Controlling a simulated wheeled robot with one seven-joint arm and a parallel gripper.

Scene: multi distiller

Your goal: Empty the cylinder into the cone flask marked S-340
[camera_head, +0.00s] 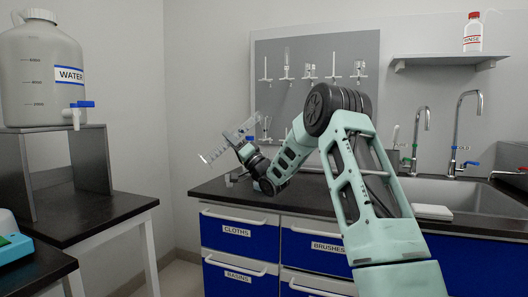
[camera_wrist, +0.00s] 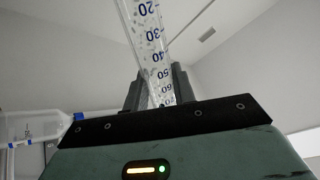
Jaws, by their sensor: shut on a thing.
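The clear graduated cylinder (camera_head: 216,153) is held strongly tilted above the left end of the dark sink bench, in the head view. My gripper (camera_head: 241,142) is shut on it. In the wrist view the cylinder (camera_wrist: 152,45) runs up from between the dark fingers of my gripper (camera_wrist: 159,88), with blue numbers from 20 at the top to 70 near the fingers. Specks show on its wall; I cannot tell how much liquid is in it. I cannot make out a cone flask or the mark S-340 in either view.
A WATER carboy (camera_head: 42,72) with a blue tap stands on a grey stand at left. A pegboard (camera_head: 311,60) with glassware hangs behind my arm. A RINSE bottle (camera_head: 473,33) is on the shelf at right. The sink (camera_head: 465,198) and taps are at right.

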